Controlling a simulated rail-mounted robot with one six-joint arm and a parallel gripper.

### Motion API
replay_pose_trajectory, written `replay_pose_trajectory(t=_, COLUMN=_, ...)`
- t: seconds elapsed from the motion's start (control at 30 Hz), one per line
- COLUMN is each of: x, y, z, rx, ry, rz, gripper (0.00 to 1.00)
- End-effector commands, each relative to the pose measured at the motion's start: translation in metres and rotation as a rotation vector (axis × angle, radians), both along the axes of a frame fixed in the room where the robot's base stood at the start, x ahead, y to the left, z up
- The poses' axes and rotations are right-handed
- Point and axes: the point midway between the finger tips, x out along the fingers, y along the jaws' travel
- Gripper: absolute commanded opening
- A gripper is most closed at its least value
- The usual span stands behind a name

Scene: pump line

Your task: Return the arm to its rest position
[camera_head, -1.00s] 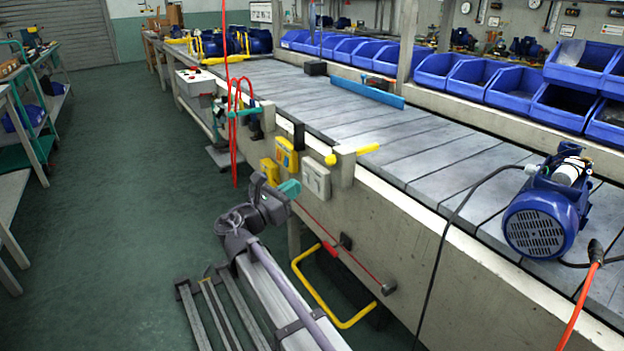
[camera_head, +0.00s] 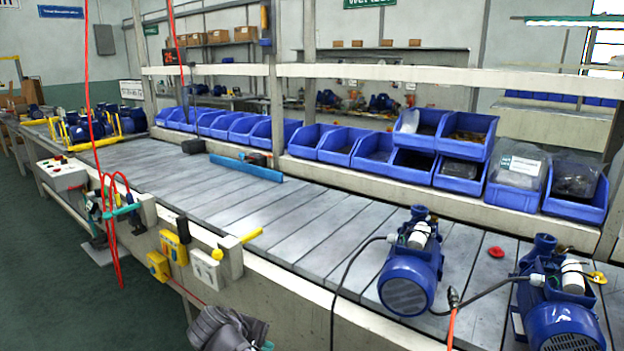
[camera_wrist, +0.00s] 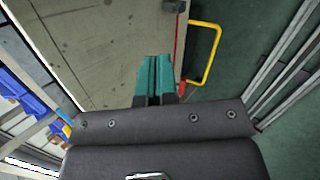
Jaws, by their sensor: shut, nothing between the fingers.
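My gripper (camera_wrist: 153,62) shows in the wrist view as two teal fingers pressed together, with nothing between them. It is over the side of the concrete-coloured conveyor bench (camera_wrist: 95,45), and I cannot tell the exact gap. In the head view only the dark grey end of my arm shows at the bottom edge, in front of the bench (camera_head: 275,310). A sliver of teal shows beside it; most of the arm is out of frame.
A yellow bar handle (camera_wrist: 217,55) sticks out near the bench side. Blue pumps (camera_head: 412,270) stand on the belt (camera_head: 200,190), with a black cable (camera_head: 334,305) hanging over its front edge. Blue bins (camera_head: 340,145) line the back. Green floor (camera_head: 60,270) is clear at left.

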Motion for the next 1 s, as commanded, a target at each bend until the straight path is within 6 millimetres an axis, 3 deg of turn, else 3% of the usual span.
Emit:
replay_pose_trajectory(t=0.03, x=-0.015, y=-0.049, z=0.052, rx=0.132, ry=0.05, rz=-0.17, gripper=0.0)
replay_pose_trajectory(t=0.2, x=-0.058, y=-0.161, z=0.135, rx=0.535, ry=0.199, rz=-0.713, gripper=0.0)
replay_pose_trajectory(t=0.3, x=-0.072, y=-0.214, z=0.182, rx=0.658, ry=0.231, rz=-0.883, gripper=0.0)
replay_pose_trajectory(t=0.4, x=-0.073, y=-0.259, z=0.21, rx=0.684, ry=0.2, rz=-0.989, gripper=0.0)
replay_pose_trajectory(t=0.5, x=-0.071, y=-0.281, z=0.218, rx=0.691, ry=0.181, rz=-1.041, gripper=0.0)
replay_pose_trajectory(t=0.57, x=-0.07, y=-0.286, z=0.216, rx=0.693, ry=0.177, rz=-1.052, gripper=0.0)
replay_pose_trajectory(t=1.0, x=-0.07, y=-0.286, z=0.212, rx=0.69, ry=0.178, rz=-1.048, gripper=0.0)
